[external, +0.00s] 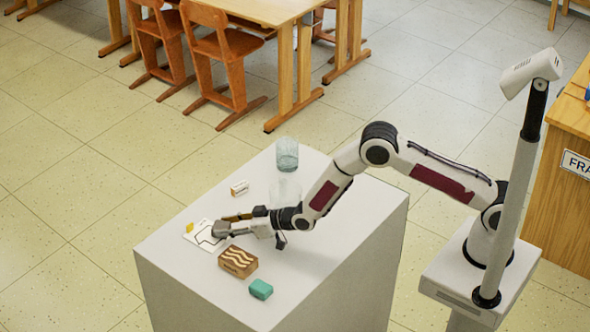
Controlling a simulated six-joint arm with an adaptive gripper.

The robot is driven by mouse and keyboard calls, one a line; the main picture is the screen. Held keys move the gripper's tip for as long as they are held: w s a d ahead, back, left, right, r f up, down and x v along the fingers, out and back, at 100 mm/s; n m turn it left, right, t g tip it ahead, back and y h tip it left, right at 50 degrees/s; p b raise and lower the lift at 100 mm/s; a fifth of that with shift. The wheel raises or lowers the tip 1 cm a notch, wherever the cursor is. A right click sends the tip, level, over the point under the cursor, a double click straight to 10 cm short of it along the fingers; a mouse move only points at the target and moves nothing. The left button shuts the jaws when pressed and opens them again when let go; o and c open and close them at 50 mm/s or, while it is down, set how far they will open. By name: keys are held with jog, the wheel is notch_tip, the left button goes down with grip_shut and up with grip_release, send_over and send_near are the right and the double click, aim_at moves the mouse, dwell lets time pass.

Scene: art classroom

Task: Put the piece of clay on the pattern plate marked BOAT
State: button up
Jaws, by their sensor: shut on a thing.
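My gripper (229,223) is low over the left part of the pale table top, pointing left. It is shut on a small grey lump (220,229), which seems to be the piece of clay; the fingers partly hide it. The lump is over or on the right part of a white plate (205,245) with a dark line drawing. I cannot tell whether it touches the plate. Any word on this plate is too small to read.
A brown block (238,262) with pale wavy lines stands close in front of my gripper. A teal block (261,289) lies nearer the front edge. A small white and orange item (239,188) and a clear glass jar (287,155) stand behind. The table's right side is clear.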

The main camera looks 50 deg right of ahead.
jog(key=shift+f, duration=0.1)
jog(key=o, duration=1.2)
jog(key=shift+v, duration=6)
jog(key=shift+r, duration=0.25)
